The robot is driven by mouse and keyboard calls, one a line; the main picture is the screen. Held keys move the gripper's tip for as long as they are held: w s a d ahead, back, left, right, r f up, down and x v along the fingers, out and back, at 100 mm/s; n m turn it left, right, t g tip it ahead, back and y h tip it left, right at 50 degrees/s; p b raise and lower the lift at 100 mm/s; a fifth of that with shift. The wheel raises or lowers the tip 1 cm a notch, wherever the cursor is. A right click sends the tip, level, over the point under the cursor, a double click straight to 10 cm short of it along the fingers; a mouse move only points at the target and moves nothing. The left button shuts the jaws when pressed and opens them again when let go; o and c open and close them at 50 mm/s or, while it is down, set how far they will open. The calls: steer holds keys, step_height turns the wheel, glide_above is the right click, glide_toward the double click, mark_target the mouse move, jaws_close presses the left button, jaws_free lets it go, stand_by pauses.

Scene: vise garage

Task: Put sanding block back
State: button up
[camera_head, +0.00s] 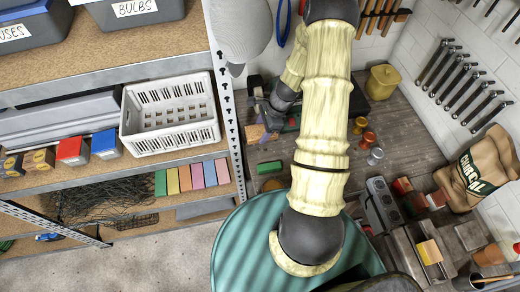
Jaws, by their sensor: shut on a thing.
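My gripper (264,123) is at the upper middle, beyond the shelf's upright post and above the wooden bench. It is shut on a small tan block (254,133), which looks like the sanding block; the fingers are small and partly hidden, so the exact grip is unclear. A green block (269,167) lies on the bench below it, apart from the gripper. A row of several coloured blocks (185,178), green through orange to pink, stands on the lower shelf at left.
A white basket (170,115) sits on the middle shelf (60,190), with red and blue boxes beside it. The perforated metal post (229,115) stands between shelf and bench. A teal round drum (240,240) is below my arm. Small jars, a charcoal bag (480,172) and tools occupy the right.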

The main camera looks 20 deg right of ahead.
steer(key=b, duration=0.5)
glide_above(259, 151)
steer(key=d, duration=0.1)
step_height(259, 151, down, 6)
steer(key=shift+w+d+f, duration=0.1)
steer(key=shift+d+f, duration=0.05)
step_height(259, 151, down, 4)
steer(key=b, duration=0.2)
steer(key=shift+b, duration=0.35)
steer(key=shift+f, duration=0.2)
steer(key=shift+f, duration=0.1)
